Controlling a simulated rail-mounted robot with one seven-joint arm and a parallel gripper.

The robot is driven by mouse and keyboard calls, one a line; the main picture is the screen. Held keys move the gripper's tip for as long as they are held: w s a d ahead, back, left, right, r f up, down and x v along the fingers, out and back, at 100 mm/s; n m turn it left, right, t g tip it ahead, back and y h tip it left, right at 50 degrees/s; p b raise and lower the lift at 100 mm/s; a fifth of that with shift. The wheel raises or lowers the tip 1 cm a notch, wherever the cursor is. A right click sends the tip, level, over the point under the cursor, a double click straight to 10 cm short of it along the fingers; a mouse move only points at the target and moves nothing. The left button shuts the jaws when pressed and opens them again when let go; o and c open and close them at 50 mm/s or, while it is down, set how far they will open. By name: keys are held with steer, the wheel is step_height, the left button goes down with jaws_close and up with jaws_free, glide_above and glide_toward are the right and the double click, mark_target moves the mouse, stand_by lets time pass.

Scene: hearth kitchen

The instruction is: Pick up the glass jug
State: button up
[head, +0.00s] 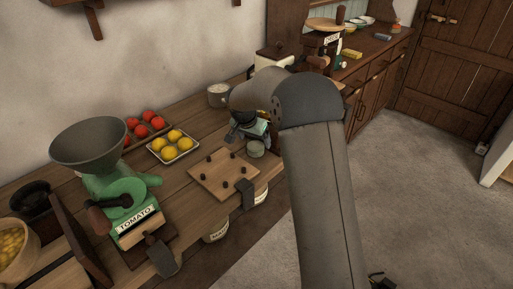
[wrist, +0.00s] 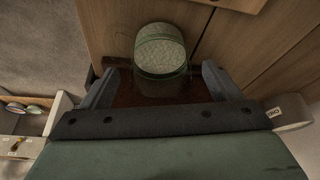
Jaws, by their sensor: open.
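The glass jug (wrist: 161,52) shows in the wrist view as a clear, green-tinted round vessel with a pale speckled surface inside its rim. It appears upright on the wooden counter. In the head view, a small grey-green round vessel (head: 256,149) just below my gripper looks like the same jug. My gripper (wrist: 160,80) is open, with one finger to the left and one to the right of the jug in the wrist view. No finger visibly touches it. In the head view my arm hides much of the area, and the fingertips are not clear.
A wooden board with dark knobs (head: 224,175) lies left of the jug. Yellow fruit sits in a tray (head: 159,154), with red tomatoes (head: 148,116) behind. A metal pot (head: 218,97) stands at the wall. A green tomato mill (head: 126,190) stands far left. The counter's front edge is close.

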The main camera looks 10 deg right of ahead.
steer(key=shift+w+f, duration=0.1)
steer(key=shift+f, duration=0.1)
steer(key=c, duration=1.2)
steer(key=shift+r, duration=0.1)
